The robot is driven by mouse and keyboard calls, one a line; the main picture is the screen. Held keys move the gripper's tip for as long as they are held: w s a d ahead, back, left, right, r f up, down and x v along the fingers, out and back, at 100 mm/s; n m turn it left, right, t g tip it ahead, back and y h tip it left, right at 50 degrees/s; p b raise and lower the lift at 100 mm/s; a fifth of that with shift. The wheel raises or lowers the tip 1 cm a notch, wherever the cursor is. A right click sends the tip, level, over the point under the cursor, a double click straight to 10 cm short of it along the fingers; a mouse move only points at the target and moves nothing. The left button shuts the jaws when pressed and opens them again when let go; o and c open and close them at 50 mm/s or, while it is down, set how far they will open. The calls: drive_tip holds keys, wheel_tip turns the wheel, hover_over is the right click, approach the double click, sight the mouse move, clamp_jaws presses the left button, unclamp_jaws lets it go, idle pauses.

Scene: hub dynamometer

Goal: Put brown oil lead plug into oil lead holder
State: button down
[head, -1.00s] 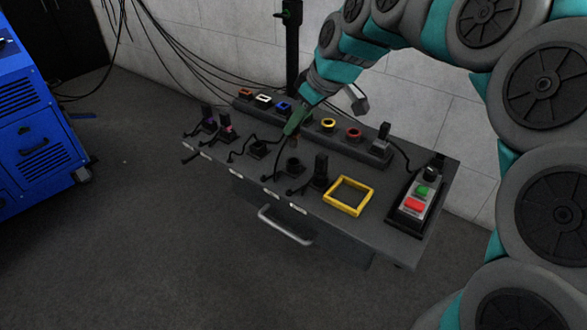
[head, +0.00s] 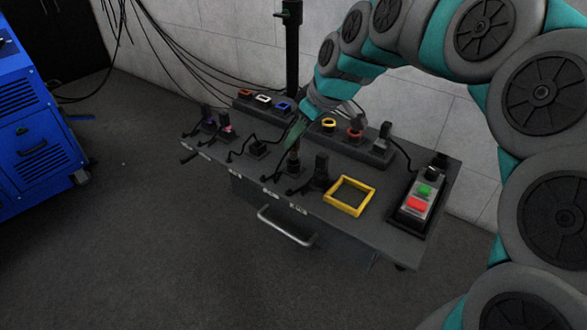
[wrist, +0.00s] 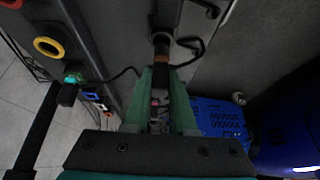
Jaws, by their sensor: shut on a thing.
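My gripper (head: 295,138) has green fingers and points down over the middle of the table. It is shut on the brown oil lead plug (wrist: 161,75), which shows between the fingertips in the wrist view. In the head view the plug's dark lower part (head: 293,156) is lined up with a short black holder (head: 293,170), the oil lead holder by its place under the plug. The plug's lower end meets the holder's mouth; I cannot tell how deep it sits. The holder also shows in the wrist view (wrist: 161,42), just beyond the fingertips, with a black lead beside it.
A taller black plug in a holder (head: 320,170) stands close on the right, and a low black holder (head: 258,149) on the left. A yellow square frame (head: 349,196) and a button box (head: 419,200) lie farther right. A row of coloured sockets (head: 329,125) runs behind.

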sight(299, 143)
drive_tip(key=shift+f+b, duration=0.6)
drive_tip(key=shift+f, duration=0.9)
drive_tip(key=c, duration=0.7)
unclamp_jaws()
drive_tip(key=shift+o, duration=0.2)
drive_tip(key=shift+r, duration=0.1)
drive_tip(key=v, duration=0.8)
drive_tip(key=s+d+f+m+g+h+p, duration=0.1)
drive_tip(key=s+d+f+m+p, duration=0.1)
drive_tip(key=s, duration=0.9)
drive_tip(key=s+d+f+m+g+h+p, duration=0.2)
drive_tip(key=s+d+m+p, duration=0.2)
drive_tip(key=s, duration=0.7)
drive_tip(key=s+d+f+m+g+h+p, duration=0.1)
drive_tip(key=s+d+m+p, duration=0.3)
drive_tip(key=s, duration=0.7)
drive_tip(key=shift+d+f+m+g+h, duration=0.3)
drive_tip(key=shift+f+g, duration=0.2)
drive_tip(key=shift+g, duration=0.1)
